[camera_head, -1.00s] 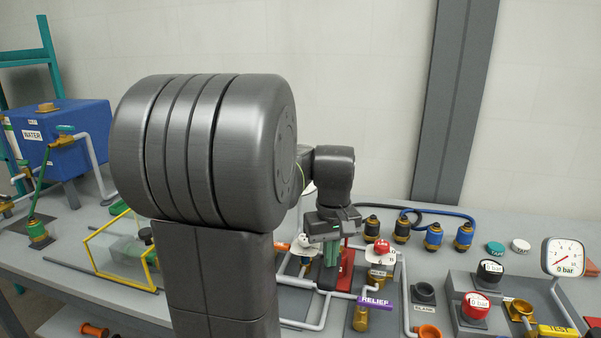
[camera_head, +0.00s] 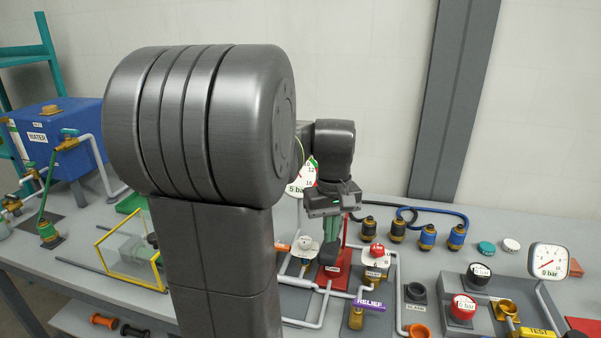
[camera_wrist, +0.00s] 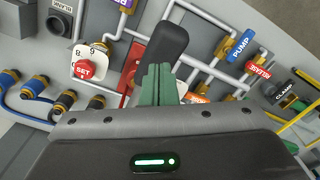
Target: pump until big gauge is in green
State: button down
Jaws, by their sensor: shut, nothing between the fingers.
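The big gauge (camera_head: 303,179) is partly hidden behind my arm in the head view; a 5 bar label, 12 and 16 marks and some green at its edge show, but its needle is hard to read. The red hand pump (camera_head: 337,268) stands below my gripper, with a black lever grip (camera_head: 328,251). My gripper (camera_head: 331,229) is shut and empty, its green fingers pointing down. In the wrist view, the green fingertips (camera_wrist: 158,72) overlap the black grip (camera_wrist: 163,48); I cannot tell whether they touch.
A red SET knob (camera_wrist: 83,68) and the purple RELIEF tag (camera_head: 369,303) are close to the pump. A small gauge (camera_head: 548,261) at the right reads 0 bar. Blue and black hose couplings (camera_head: 428,237) stand behind. A blue water tank (camera_head: 75,125) is at the left.

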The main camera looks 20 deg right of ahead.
dwell(0.4)
notch_tip(320, 180, down, 9)
jog(key=b, duration=0.5)
jog(key=shift+b, duration=0.3)
jog(key=shift+r, duration=0.1)
notch_tip(320, 180, up, 9)
jog(key=p, duration=0.8)
dwell(0.3)
